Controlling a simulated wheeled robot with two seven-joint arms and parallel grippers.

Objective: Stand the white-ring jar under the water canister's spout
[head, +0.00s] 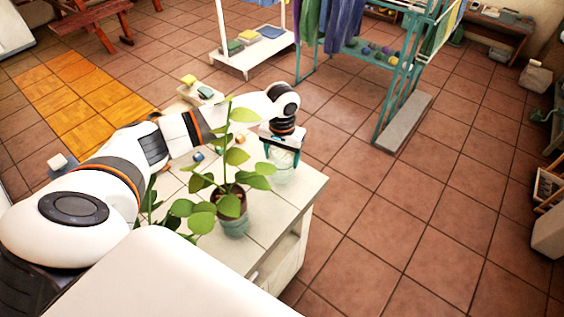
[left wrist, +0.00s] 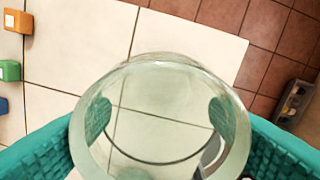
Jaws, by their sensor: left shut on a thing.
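A clear, greenish glass jar (head: 284,174) is at the right back part of the tiled counter. My left gripper (head: 281,150) comes down over it from above and is shut on it. In the left wrist view the jar (left wrist: 160,110) fills the middle, between the teal fingers of my left gripper (left wrist: 160,125). I cannot make out a white ring on it, nor whether its base touches the counter. I do not see the water canister or its spout in either view. My right gripper is not in view.
The tiled counter (head: 300,198) ends just right of the jar. A potted plant (head: 234,222) stands in front, its leaves partly covering my arm. Small orange (left wrist: 18,20), green (left wrist: 9,70) and blue blocks lie left of the jar. A teal drying rack (head: 400,85) stands beyond on open floor.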

